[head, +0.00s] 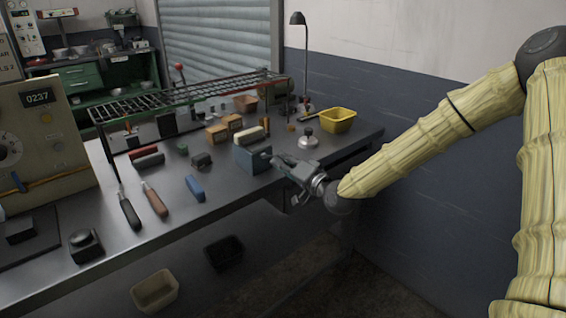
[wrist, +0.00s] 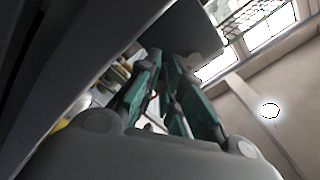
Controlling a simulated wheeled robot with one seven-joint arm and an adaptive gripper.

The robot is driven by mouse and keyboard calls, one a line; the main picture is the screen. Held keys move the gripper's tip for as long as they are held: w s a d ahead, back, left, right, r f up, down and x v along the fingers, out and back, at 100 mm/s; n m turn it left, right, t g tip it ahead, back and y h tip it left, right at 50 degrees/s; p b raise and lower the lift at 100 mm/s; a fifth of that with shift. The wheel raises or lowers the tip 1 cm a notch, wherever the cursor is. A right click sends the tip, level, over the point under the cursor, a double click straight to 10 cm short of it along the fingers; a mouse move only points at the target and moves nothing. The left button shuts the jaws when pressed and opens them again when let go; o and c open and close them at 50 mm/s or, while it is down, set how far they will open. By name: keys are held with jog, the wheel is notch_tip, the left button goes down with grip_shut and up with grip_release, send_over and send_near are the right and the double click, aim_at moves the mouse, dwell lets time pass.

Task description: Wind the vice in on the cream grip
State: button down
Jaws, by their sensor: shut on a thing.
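The blue-grey vice (head: 251,160) stands near the right front edge of the bench. The cream grip (head: 249,135) lies at its top, just behind the front face; I cannot tell whether the jaws touch it. My gripper (head: 273,160) reaches in from the right and is shut at the vice's front, on what seems to be its handle, mostly hidden by the fingers. In the wrist view the teal fingers (wrist: 168,65) converge just below the dark vice body (wrist: 185,32). The cream grip cannot be made out there.
A long wire rack (head: 190,97) spans the bench behind the vice. A yellow bin (head: 338,120) and a round-based metal piece with a dark knob (head: 308,141) stand to the right. A blue block (head: 195,188) and dark block (head: 201,160) lie left. Below the bench are bins (head: 155,291).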

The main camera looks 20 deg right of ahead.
jog(key=c, duration=1.5)
grip_release()
jog(key=shift+o, duration=0.2)
jog(key=shift+s, duration=0.1)
jog(key=v, duration=1.1)
jog(key=shift+s+d, duration=0.15)
jog(key=shift+s, duration=0.25)
jog(key=shift+f, duration=0.1)
